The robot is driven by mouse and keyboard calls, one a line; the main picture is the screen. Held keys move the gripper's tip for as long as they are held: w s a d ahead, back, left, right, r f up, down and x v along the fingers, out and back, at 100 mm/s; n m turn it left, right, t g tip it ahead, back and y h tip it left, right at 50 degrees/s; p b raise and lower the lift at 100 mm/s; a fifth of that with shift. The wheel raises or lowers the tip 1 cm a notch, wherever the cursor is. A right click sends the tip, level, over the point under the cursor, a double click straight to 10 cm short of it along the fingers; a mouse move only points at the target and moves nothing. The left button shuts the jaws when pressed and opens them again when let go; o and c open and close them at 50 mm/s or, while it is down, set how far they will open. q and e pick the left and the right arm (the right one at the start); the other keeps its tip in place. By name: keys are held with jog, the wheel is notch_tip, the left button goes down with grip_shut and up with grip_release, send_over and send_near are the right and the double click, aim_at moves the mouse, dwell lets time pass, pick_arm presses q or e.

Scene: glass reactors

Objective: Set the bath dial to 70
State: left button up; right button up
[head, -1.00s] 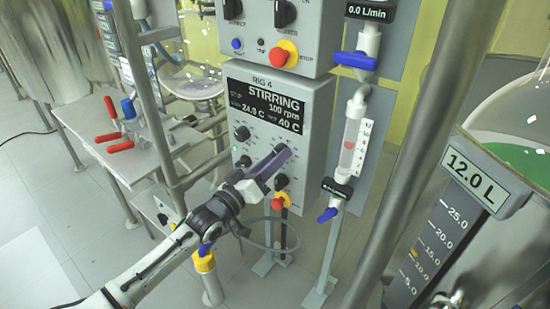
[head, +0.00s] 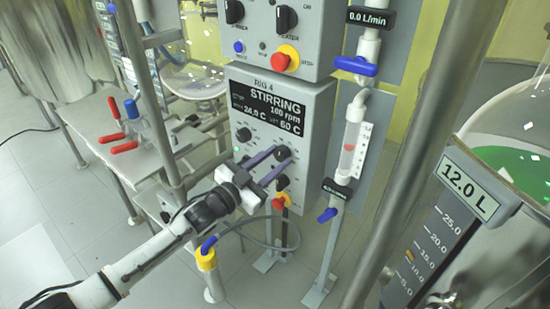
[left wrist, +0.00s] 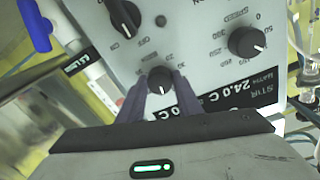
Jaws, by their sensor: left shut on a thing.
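The bath dial is a small black knob (head: 283,152) on the front of the grey RIG 4 control box (head: 312,130). My left gripper (head: 279,159) reaches it from the lower left, its two purple fingers shut on the knob's sides. In the left wrist view the knob (left wrist: 160,79) sits between the fingertips, with a white pointer mark and a printed scale around it. The display (head: 266,106) reads STIRRING, 100 rpm, about 24 C, and a set value that looks like 60 C. My right gripper is not in view.
Another knob (head: 243,134) is left of the dial. A flow tube with blue valves (head: 328,215) stands to the right. A metal post (head: 405,150) and a 12.0 L vessel label (head: 468,183) are further right.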

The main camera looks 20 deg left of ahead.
pick_arm(q)
jog(key=m+p, duration=0.1)
jog(key=m, duration=0.4)
jog(key=shift+m+g, duration=0.3)
jog(key=shift+r+m, duration=0.1)
jog(key=shift+m, duration=2)
jog(key=shift+a, duration=0.1)
jog(key=o, duration=1)
jog(key=shift+o, duration=0.2)
jog(key=v, duration=1)
jog(key=shift+s+r, duration=0.15)
jog(key=shift+r, duration=0.05)
